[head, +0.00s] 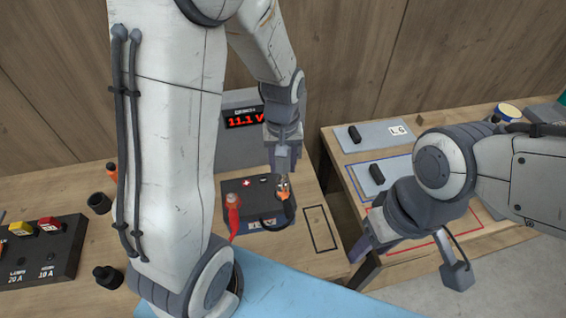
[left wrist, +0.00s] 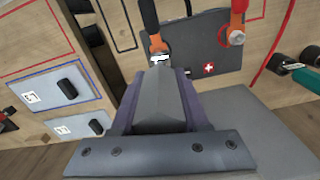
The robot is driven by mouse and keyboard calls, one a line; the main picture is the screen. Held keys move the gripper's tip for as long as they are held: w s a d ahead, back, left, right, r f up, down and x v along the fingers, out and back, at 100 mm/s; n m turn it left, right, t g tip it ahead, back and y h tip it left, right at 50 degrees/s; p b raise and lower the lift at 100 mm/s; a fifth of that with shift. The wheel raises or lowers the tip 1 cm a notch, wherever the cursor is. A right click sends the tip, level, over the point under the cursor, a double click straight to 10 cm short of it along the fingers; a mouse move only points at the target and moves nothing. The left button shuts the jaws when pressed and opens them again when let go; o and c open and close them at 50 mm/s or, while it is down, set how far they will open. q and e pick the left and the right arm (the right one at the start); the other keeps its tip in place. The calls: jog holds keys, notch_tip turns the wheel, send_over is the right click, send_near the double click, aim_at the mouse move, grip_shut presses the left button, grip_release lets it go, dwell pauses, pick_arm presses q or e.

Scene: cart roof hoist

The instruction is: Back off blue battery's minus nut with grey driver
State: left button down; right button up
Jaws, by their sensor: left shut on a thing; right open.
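The battery (head: 235,188) is a dark box with a red-and-white cross mark and a bit of blue on its front. It also shows in the left wrist view (left wrist: 190,45). A red cable with an orange lug (head: 232,200) sits at its left; a black cable with an orange lug (head: 284,192) sits at its right, at the minus post. My left gripper (head: 283,152) is shut on the grey driver (left wrist: 160,100), pointing down at this lug. The nut is hardly visible under the tip; contact cannot be told. My right gripper (head: 410,263) is open and empty, right of the bench.
A voltmeter (head: 243,119) behind the battery reads 11.1 V. A side table (head: 340,150) at right holds plates with black blocks. An empty black outline (head: 320,228) lies right of the battery.

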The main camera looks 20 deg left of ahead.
pick_arm(q)
jog(key=shift+r+p, duration=1.4)
jog(key=shift+r, duration=0.15)
jog(key=m, duration=1.2)
jog(key=shift+a, duration=0.1)
jog(key=m, duration=0.3)
jog(key=shift+m, duration=0.3)
jog(key=m, duration=0.4)
jog(key=shift+w, duration=0.1)
jog(key=m, duration=0.5)
jog(key=shift+m, duration=0.3)
